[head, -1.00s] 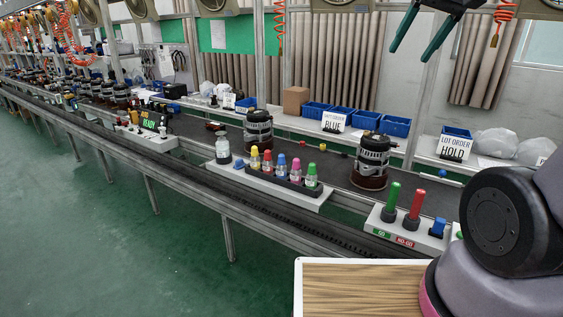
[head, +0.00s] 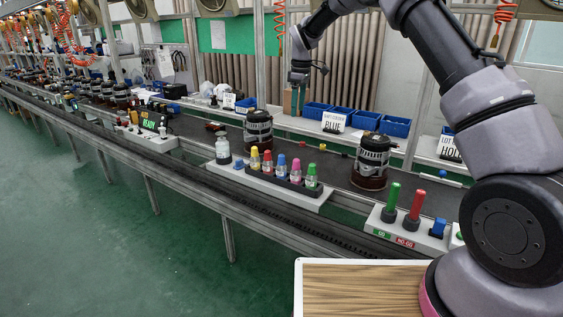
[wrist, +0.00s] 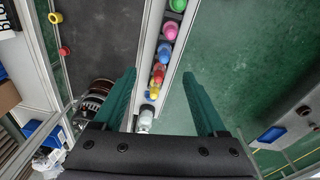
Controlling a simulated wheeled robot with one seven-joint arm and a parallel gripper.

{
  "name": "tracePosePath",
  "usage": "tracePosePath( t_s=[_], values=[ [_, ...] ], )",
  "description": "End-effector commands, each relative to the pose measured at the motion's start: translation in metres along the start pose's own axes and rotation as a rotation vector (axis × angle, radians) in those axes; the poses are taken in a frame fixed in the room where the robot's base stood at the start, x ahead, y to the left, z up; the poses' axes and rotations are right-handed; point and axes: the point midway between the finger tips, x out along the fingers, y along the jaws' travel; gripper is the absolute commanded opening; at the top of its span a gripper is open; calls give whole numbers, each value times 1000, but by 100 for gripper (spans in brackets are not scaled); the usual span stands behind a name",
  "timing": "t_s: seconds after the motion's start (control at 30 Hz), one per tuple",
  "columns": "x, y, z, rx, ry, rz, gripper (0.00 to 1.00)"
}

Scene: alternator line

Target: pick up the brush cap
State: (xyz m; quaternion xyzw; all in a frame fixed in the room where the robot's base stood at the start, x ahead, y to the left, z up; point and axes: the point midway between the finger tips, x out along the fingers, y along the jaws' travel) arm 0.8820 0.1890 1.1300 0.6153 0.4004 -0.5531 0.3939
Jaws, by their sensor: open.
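My gripper (head: 294,99) is open and empty, high above the line in the head view. In the wrist view its two green fingers (wrist: 158,78) point down, with the bottle row between and beyond them. I cannot tell for certain which piece is the brush cap. A small blue piece (head: 239,164) lies on the white ledge beside the clear bottle (head: 223,150); it also shows between the fingers in the wrist view (wrist: 149,95). Nothing touches the fingers.
Several colour-capped bottles stand in a dark rack (head: 283,179) on the white ledge. Dark alternators (head: 258,130) stand on the belt, one (head: 371,163) farther right. Green and red gauges (head: 414,207) stand upright at the right. Blue bins (head: 342,115) line the back shelf.

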Motion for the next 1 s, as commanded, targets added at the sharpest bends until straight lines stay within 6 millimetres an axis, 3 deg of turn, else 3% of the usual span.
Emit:
tracePosePath(
  t_s=[0.03, 0.1, 0.23, 0.73, 1.0],
  values=[
    [28, -1, -12, -52, -19, -14, 74],
    [56, -3, -25, -120, -38, -27, 74],
    [93, -7, -39, -206, -62, -44, 74],
    [158, -12, -42, -247, -75, -54, 74],
    [181, -13, -43, -246, -74, -54, 74]
  ],
)
